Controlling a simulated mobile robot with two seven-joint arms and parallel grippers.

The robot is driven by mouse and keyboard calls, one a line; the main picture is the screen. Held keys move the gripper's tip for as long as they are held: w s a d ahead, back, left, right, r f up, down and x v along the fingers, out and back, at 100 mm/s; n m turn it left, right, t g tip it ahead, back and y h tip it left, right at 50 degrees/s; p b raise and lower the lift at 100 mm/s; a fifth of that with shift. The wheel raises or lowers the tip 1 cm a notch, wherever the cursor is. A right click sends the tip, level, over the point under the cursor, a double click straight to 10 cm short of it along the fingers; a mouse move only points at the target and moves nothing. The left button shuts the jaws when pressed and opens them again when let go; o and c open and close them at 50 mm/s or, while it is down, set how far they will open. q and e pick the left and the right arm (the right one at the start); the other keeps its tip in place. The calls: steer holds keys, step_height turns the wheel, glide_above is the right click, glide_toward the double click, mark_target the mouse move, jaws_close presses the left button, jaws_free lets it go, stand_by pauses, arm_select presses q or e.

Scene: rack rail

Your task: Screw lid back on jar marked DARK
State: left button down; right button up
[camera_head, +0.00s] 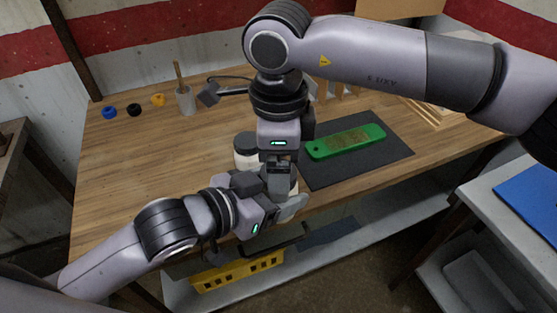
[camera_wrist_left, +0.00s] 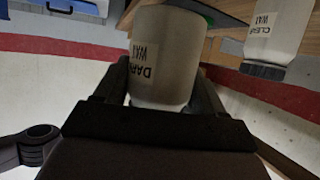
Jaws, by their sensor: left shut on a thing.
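The jar marked DARK WAX (camera_wrist_left: 168,58) fills the middle of the left wrist view, its label upside down. My left gripper (camera_head: 284,203) is shut on it, with a dark finger on each side. A pale band shows at the jar's end nearest the gripper; whether a lid sits there is hidden. In the head view the grippers mostly cover this jar. My right gripper (camera_head: 279,180) points down right above my left gripper, close to it. Its fingertips are too covered to tell whether they hold a lid.
A second jar, marked CLEAR (camera_wrist_left: 277,28), has a dark lid and also stands in the head view (camera_head: 246,152) just behind the grippers. A green board (camera_head: 345,141) lies on a dark mat (camera_head: 386,160) to the right.

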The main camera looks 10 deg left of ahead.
steer(key=shift+r, duration=2.25)
steer(key=shift+o, duration=1.4)
step_height(320, 180, up, 12)
